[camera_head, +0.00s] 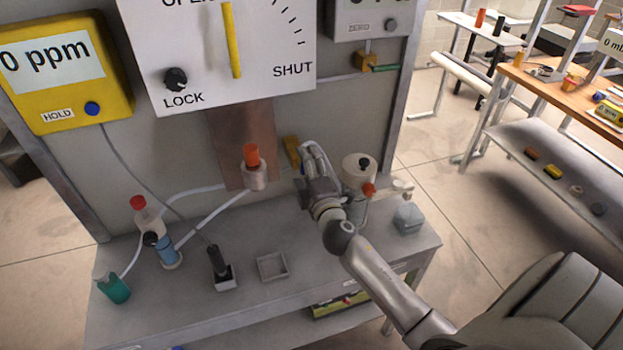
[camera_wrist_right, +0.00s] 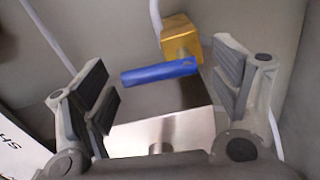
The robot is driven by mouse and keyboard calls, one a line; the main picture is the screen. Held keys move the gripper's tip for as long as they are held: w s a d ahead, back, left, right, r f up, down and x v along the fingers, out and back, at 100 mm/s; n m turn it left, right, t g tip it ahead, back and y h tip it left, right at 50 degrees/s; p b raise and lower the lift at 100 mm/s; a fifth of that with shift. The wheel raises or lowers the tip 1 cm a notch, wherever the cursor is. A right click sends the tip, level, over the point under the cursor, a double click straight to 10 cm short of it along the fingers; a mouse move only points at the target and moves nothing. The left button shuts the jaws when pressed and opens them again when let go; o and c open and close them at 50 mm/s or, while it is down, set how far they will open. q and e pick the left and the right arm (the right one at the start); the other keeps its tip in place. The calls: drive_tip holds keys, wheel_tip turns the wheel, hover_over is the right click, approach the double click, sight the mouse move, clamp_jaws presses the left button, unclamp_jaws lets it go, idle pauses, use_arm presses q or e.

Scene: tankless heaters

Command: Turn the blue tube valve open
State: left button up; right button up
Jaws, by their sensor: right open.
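The blue tube valve handle (camera_wrist_right: 160,72) shows in the right wrist view as a blue bar lying almost level, its right end at a brass-coloured block (camera_wrist_right: 181,38). My right gripper (camera_wrist_right: 168,84) is open, with one finger pad on each side of the bar. I see a gap at the left; I cannot tell if the right pad touches the bar. In the head view my right gripper (camera_head: 311,160) is at the back panel beside the brass block (camera_head: 291,152). My left gripper is not in view.
A white OPEN/SHUT board (camera_head: 220,50) with a yellow pointer hangs above. An orange-capped bottle (camera_head: 255,176) stands left of my gripper, and a white-topped canister (camera_head: 357,172) stands right. A grey bench (camera_head: 190,310) holds bottles, a small tray (camera_head: 272,266) and a grey box (camera_head: 408,219).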

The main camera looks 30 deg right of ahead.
drive_tip(key=v, duration=1.1)
drive_tip(key=shift+s, duration=0.3)
drive_tip(key=shift+f, duration=0.1)
